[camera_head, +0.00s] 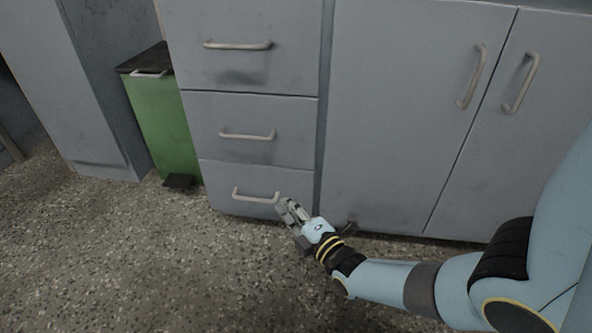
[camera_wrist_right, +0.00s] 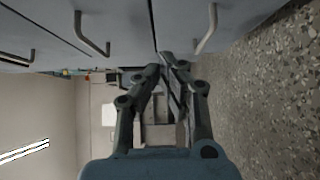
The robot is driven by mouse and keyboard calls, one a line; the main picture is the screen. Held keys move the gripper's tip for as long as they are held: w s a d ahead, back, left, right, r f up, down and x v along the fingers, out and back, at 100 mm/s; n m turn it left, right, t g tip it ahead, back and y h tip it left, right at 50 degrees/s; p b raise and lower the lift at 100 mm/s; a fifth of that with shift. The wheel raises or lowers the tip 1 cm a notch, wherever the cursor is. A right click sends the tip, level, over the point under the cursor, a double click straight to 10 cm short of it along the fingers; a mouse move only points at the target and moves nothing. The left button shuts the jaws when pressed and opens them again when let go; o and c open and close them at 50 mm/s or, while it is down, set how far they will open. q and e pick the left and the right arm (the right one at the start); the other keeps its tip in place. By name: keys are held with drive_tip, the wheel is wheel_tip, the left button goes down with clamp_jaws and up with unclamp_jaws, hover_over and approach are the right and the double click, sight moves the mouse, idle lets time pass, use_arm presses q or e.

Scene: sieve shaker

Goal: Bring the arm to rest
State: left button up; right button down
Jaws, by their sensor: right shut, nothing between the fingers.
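My right arm comes in from the right in the head view, reaching low over the floor. Its gripper (camera_head: 286,208) is in front of the bottom drawer's right side, near the drawer handle (camera_head: 256,196). I cannot tell from the picture whether it touches the drawer. In the right wrist view the gripper (camera_wrist_right: 160,62) has its fingertips together with nothing between them. My left gripper is not in view.
Grey cabinets with three stacked drawers (camera_head: 252,142) and two doors (camera_head: 415,115) stand ahead. A green pedal bin (camera_head: 163,120) stands left of the drawers. The speckled floor (camera_head: 130,265) is clear at the front left.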

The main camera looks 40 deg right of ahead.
drive_tip(key=shift+s+a, duration=0.2)
drive_tip(key=shift+s, duration=1.3)
